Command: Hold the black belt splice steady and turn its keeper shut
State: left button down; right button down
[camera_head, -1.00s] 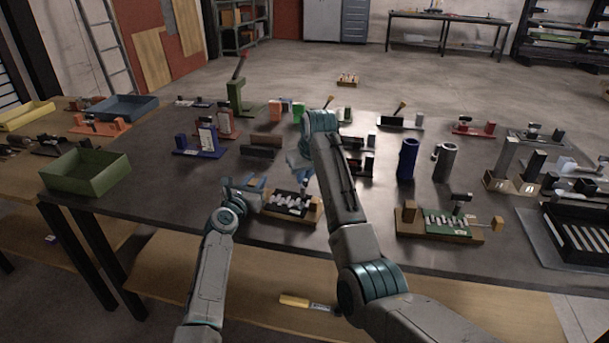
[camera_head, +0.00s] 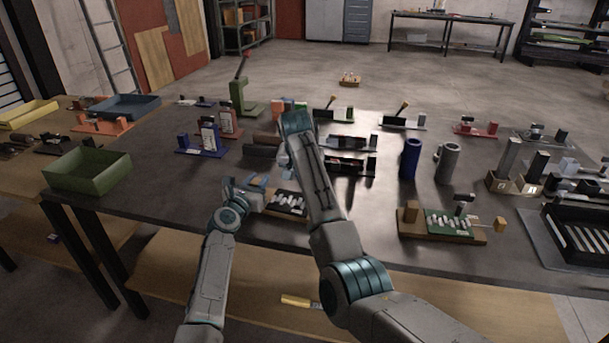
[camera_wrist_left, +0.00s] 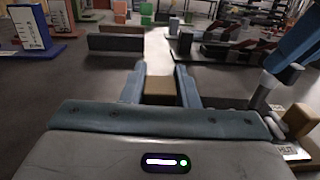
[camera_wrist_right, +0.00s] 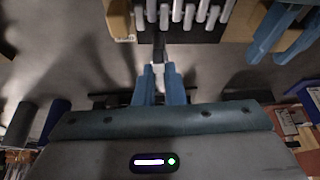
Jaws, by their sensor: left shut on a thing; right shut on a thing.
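The black belt splice (camera_head: 290,203), a dark plate with a row of pale lacing bars on a wooden base, lies at the table's front middle. It shows at the top of the right wrist view (camera_wrist_right: 183,20). My left gripper (camera_head: 256,185) is shut on the tan wooden block (camera_wrist_left: 160,90) at the splice's left end. My right gripper (camera_wrist_right: 159,82) is shut on the pale tip of the keeper's dark arm (camera_wrist_right: 158,46), beside the plate. In the head view my right arm hides most of that gripper and the splice's right part.
A green-plated splice (camera_head: 452,222) on a wooden base stands to the right. Blue (camera_head: 411,158) and grey (camera_head: 447,162) cylinders stand behind it. A green tray (camera_head: 88,172) is at the left edge. Dark fixtures (camera_head: 350,160) lie just behind my right arm.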

jog(key=shift+m, duration=0.5)
jog(key=c, duration=1.5)
grip_release()
jog(key=shift+a+r, duration=0.1)
jog(key=v, duration=1.2)
jog(key=shift+a, duration=0.15)
pick_arm(q)
jog(key=c, duration=1)
grip_release()
jog(key=shift+c, duration=0.2)
pick_arm(e)
jog(key=shift+w, duration=0.1)
